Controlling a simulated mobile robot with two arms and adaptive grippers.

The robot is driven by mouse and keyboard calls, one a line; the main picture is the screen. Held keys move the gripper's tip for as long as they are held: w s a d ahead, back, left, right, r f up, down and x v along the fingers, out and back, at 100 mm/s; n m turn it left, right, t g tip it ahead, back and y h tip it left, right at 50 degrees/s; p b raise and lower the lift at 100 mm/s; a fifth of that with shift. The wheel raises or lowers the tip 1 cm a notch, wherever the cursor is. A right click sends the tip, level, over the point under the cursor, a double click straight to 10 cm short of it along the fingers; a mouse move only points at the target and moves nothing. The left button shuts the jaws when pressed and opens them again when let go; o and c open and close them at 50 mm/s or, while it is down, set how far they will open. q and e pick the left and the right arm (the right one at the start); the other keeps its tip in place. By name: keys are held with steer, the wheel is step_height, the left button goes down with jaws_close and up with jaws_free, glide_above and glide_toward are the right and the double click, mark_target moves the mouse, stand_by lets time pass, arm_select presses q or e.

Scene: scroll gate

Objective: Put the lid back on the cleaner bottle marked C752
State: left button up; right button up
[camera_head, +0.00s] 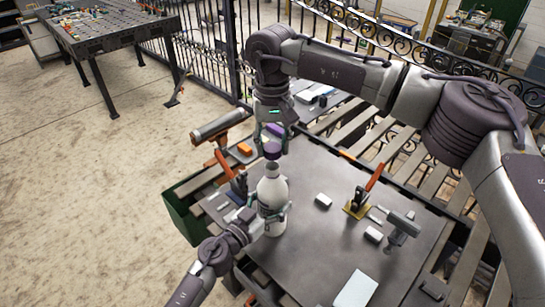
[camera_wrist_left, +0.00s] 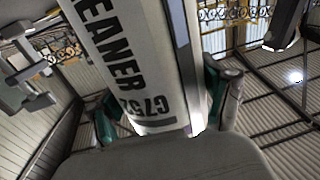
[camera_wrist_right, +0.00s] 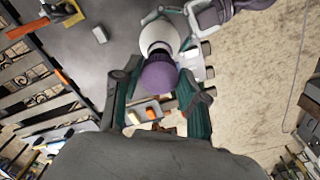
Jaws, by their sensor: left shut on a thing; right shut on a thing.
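The white cleaner bottle (camera_head: 271,190) stands upright on the dark table at its left part. Its label reads "CLEANER C752" in the left wrist view (camera_wrist_left: 125,65). My left gripper (camera_head: 268,212) is shut on the bottle's body, one finger on each side. The purple lid (camera_head: 273,148) is in my right gripper (camera_head: 272,135), which is shut on it and points down over the bottle's neck. I cannot tell whether lid and neck touch.
The table (camera_head: 325,250) also holds small white blocks (camera_head: 323,200), an orange-handled clamp (camera_head: 362,195), a grey tool (camera_head: 402,228) and a white sheet (camera_head: 356,290). Another orange-handled clamp (camera_head: 230,172) stands left of the bottle. A black iron fence (camera_head: 210,60) runs behind.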

mark_target(272, 166)
steer(key=shift+f, duration=1.05)
steer(key=shift+f, duration=0.85)
steer(key=shift+f, duration=0.55)
